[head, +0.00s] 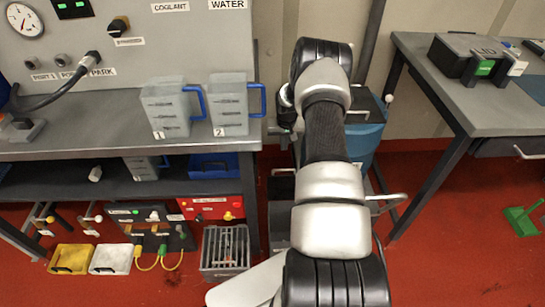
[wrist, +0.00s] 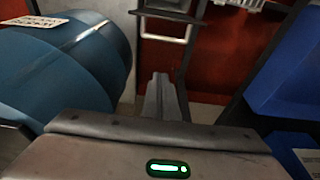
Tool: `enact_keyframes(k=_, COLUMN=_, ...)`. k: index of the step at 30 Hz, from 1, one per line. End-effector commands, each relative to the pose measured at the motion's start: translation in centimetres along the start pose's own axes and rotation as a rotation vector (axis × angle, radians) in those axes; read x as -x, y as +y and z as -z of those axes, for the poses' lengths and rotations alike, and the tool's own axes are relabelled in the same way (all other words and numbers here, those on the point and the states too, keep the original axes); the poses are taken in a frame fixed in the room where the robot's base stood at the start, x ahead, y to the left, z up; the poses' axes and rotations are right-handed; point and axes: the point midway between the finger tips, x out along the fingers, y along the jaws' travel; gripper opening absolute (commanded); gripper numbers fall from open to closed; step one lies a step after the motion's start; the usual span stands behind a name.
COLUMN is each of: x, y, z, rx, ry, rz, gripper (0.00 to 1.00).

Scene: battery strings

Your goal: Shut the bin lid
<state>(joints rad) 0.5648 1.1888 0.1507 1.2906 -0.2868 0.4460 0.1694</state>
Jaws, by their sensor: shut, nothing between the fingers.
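The blue bin (head: 366,143) stands on the floor between the two benches, partly hidden behind my arm. A dark grey panel at its top, which looks like the bin lid (head: 364,108), shows right of my arm; how far it is open I cannot tell. In the wrist view a rounded blue body with a white label, likely the bin (wrist: 75,70), fills the left side. My gripper (wrist: 161,92) is shut and empty, to the right of that blue body and apart from it in the picture. In the head view my arm mostly hides the gripper.
Two jugs (head: 167,108) (head: 230,105) stand on the left bench (head: 70,140). Blue trays (wrist: 280,80) are close on the right in the wrist view. A black case (head: 470,58) lies on the right bench (head: 425,55).

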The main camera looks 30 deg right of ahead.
Motion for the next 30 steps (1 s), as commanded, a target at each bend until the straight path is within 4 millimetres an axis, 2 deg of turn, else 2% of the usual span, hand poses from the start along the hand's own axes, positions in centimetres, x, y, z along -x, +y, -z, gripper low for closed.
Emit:
enact_keyframes(k=5, x=-1.2, y=0.1, z=-0.2, rx=-0.003, ry=-0.002, rz=0.000, gripper=0.00)
enact_keyframes(k=15, x=-7.3, y=0.1, z=-0.2, rx=-0.003, ry=-0.001, rz=0.001, gripper=0.00)
enact_keyframes(k=22, x=-10.7, y=0.1, z=-0.3, rx=-0.002, ry=-0.003, rz=0.000, gripper=0.00)
enact_keyframes(k=24, x=-9.8, y=0.1, z=-0.8, rx=-0.001, ry=-0.002, rz=0.000, gripper=0.00)
enact_keyframes(k=30, x=-9.2, y=0.1, z=-2.6, rx=-0.001, ry=-0.002, rz=-0.001, gripper=0.00)
